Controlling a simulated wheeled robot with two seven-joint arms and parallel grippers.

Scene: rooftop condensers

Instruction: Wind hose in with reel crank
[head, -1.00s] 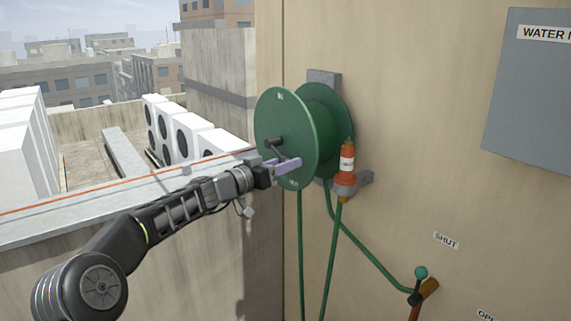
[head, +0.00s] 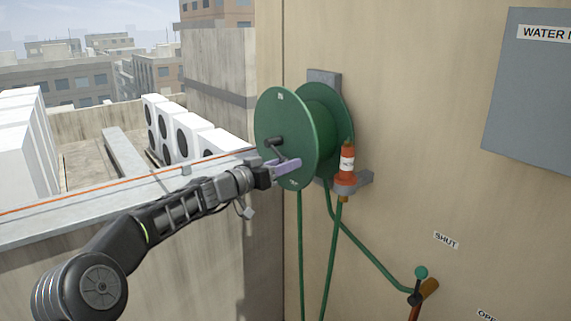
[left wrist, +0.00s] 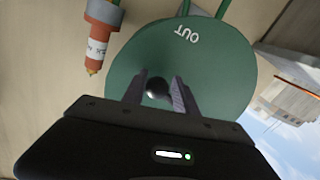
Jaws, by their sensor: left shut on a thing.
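The green hose reel (head: 286,112) is mounted on the tan wall, its round face turned to the left. A dark crank (head: 275,143) sticks out from its hub. My left gripper (head: 290,164) is at the crank's outer end, in front of the lower part of the reel face. In the left wrist view the fingers (left wrist: 157,92) are on either side of a dark round crank knob (left wrist: 157,87), closed on it. The green hose (head: 301,250) hangs down from the reel. The reel face (left wrist: 215,75) carries the word OUT in the left wrist view. My right gripper is not in view.
A valve lever (head: 421,274) is at lower right, near a SHUT label (head: 446,240). A grey water box (head: 530,95) hangs at upper right. A parapet (head: 60,230) runs along the left.

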